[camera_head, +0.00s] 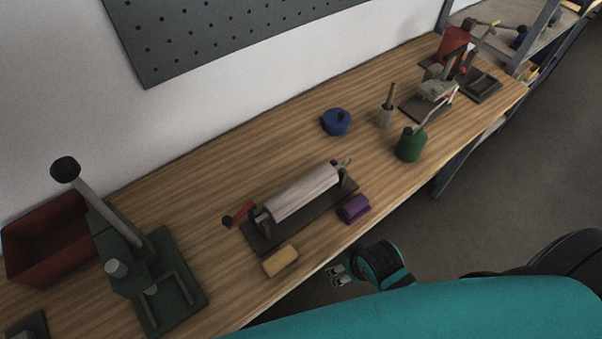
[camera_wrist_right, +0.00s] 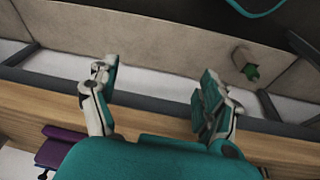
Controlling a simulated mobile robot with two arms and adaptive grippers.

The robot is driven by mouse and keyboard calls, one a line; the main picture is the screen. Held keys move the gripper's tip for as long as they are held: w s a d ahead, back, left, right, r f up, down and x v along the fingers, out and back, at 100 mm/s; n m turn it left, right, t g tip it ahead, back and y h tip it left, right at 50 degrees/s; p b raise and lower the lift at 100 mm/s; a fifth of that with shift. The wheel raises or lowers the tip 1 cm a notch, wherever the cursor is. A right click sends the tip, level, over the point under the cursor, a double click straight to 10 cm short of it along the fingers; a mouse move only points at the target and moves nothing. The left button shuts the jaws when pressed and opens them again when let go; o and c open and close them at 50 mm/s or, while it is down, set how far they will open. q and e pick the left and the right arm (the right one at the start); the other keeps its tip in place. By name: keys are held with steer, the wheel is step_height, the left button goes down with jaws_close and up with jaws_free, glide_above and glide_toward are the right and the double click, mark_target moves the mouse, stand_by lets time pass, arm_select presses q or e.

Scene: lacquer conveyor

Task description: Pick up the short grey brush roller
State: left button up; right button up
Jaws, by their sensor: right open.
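A short pale grey roller (camera_head: 303,191) lies lengthwise on a dark flat stand (camera_head: 338,200) near the front of the wooden bench, with a red-handled crank (camera_head: 241,213) at its left end. It is the only roller I can make out; its bristles are too fine to tell. My right gripper (camera_head: 341,275) is just off the bench's front edge, below and right of the roller, apart from it. In the right wrist view the gripper (camera_wrist_right: 158,72) is open and empty, its fingers spread wide. The roller does not show there. My left gripper is not in view.
A yellow block (camera_head: 281,261) and a purple block (camera_head: 353,208) sit in front of the stand. A green lever press (camera_head: 150,275) and red bin (camera_head: 45,240) stand left; a blue pot (camera_head: 337,122) and green can (camera_head: 409,146) stand right. Bench behind the roller is clear.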

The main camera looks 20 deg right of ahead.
step_height(320, 180, up, 18)
steer(key=w+n+t+p, duration=0.2)
steer(key=n+p, duration=0.1)
steer(key=p, duration=0.1)
steer(key=n+t+y, duration=0.2)
steer(key=n+t, duration=0.1)
steer(key=n, duration=0.8)
glide_toward(311, 190)
steer(key=s+d+r, duration=0.1)
steer(key=s+r, duration=0.1)
steer(key=s, duration=0.1)
steer(key=n+y, duration=0.1)
steer(key=n, duration=0.4)
steer(key=x, duration=1)
steer(key=shift+w+d+r, duration=0.15)
steer(key=shift+w+d, duration=0.05)
steer(key=shift+w, duration=0.1)
steer(key=shift+w+a+f, duration=0.15)
steer(key=shift+w+f, duration=0.15)
steer(key=shift+f, duration=0.05)
steer(key=p+x, duration=0.2)
steer(key=x, duration=0.2)
steer(key=shift+w+f, duration=0.15)
steer(key=shift+w, duration=0.05)
steer(key=shift+w+f, duration=0.25)
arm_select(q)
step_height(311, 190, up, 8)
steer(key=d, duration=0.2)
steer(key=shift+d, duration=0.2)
